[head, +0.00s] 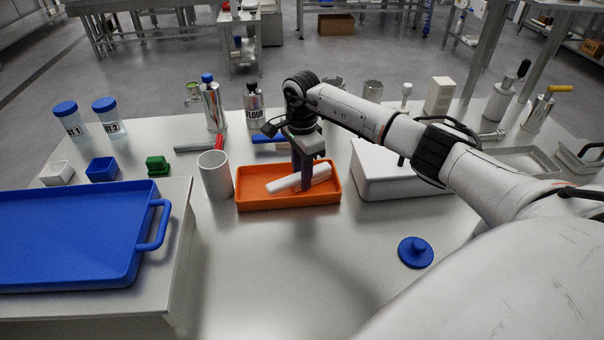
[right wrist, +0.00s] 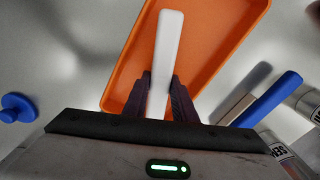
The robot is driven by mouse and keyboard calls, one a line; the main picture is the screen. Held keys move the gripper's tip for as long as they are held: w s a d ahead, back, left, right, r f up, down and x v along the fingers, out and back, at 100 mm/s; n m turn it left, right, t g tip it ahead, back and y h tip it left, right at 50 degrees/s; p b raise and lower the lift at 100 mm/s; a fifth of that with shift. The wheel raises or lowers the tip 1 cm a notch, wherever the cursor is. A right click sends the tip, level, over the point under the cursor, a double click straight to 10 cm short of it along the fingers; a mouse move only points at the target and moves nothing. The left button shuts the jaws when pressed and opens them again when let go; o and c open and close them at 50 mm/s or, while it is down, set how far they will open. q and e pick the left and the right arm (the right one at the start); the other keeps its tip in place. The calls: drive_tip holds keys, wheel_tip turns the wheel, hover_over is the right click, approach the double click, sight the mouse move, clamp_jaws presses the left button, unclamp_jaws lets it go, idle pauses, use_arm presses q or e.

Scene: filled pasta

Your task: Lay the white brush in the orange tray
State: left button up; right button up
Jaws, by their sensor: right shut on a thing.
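The orange tray (head: 288,201) sits on the steel table in front of me, in the middle of the head view. The white brush (head: 284,183) is inside the tray's outline, lying slantwise. My right gripper (head: 303,183) points down over the tray and is shut on the brush. In the right wrist view the brush (right wrist: 167,60) runs between the two dark fingers (right wrist: 160,98), with the orange tray (right wrist: 222,45) beneath. I cannot tell whether the brush touches the tray floor. My left gripper is not in view.
A white cup (head: 215,176) stands just left of the tray, and a white box (head: 390,175) stands close on its right. Behind are a flour canister (head: 254,103) and a blue-handled tool (head: 268,140). A blue lid (head: 415,252) lies front right. The table's front middle is clear.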

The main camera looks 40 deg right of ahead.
drive_tip(key=shift+f, duration=0.2)
drive_tip(key=o, duration=0.9)
drive_tip(key=shift+r, duration=0.1)
drive_tip(key=shift+r, duration=0.6)
wheel_tip(320, 180, up, 11)
drive_tip(key=shift+r+b, duration=0.1)
drive_tip(key=shift+b, duration=0.45)
